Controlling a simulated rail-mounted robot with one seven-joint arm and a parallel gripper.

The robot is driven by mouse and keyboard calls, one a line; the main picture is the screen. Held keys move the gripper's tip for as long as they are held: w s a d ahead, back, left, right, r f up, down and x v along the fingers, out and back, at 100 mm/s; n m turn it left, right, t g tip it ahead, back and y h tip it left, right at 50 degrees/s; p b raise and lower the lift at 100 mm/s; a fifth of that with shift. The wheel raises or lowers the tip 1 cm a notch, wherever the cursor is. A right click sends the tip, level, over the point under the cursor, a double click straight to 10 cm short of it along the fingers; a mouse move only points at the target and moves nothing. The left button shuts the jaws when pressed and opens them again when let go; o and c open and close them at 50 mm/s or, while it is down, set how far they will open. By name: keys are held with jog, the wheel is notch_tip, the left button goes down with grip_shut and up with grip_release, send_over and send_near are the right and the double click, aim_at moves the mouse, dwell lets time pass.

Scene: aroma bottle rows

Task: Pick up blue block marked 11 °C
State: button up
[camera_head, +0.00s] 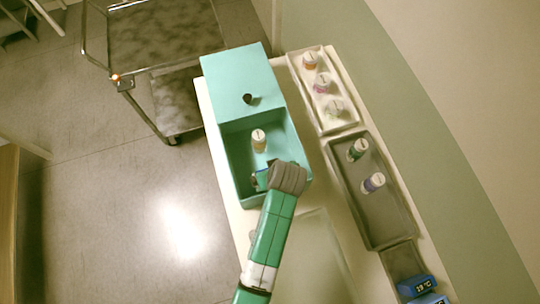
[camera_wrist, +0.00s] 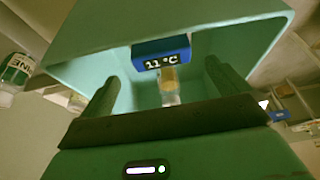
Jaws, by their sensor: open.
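The blue block marked 11 °C (camera_wrist: 161,53) shows its lit display in the wrist view, centred ahead of my fingertips. In the head view, a small part of the block (camera_head: 262,179) shows inside the open part of the teal box (camera_head: 234,161), beside my wrist, which hides the rest. My gripper (camera_wrist: 163,72) is open, with one finger on each side of the picture and the block seen in the gap between them. I cannot tell whether either finger touches it. A white bottle with a yellowish band (camera_head: 259,140) stands in the same box; it also shows just beyond the block in the wrist view (camera_wrist: 170,86).
The teal box's walls surround my gripper closely. To the right, a white tray (camera_head: 347,122) holds several bottles, and a grey tray (camera_head: 384,225) holds two. Blue blocks, one reading 29 °C (camera_head: 416,287), sit at lower right. A metal cart (camera_head: 160,45) stands upper left.

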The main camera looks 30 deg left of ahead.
jog(key=x, duration=0.7)
jog(key=shift+f+b, duration=0.1)
jog(key=shift+b, duration=0.3)
jog(key=c, duration=1.1)
notch_tip(320, 180, up, 10)
jog(key=shift+r+p, duration=0.1)
jog(key=shift+p, duration=0.5)
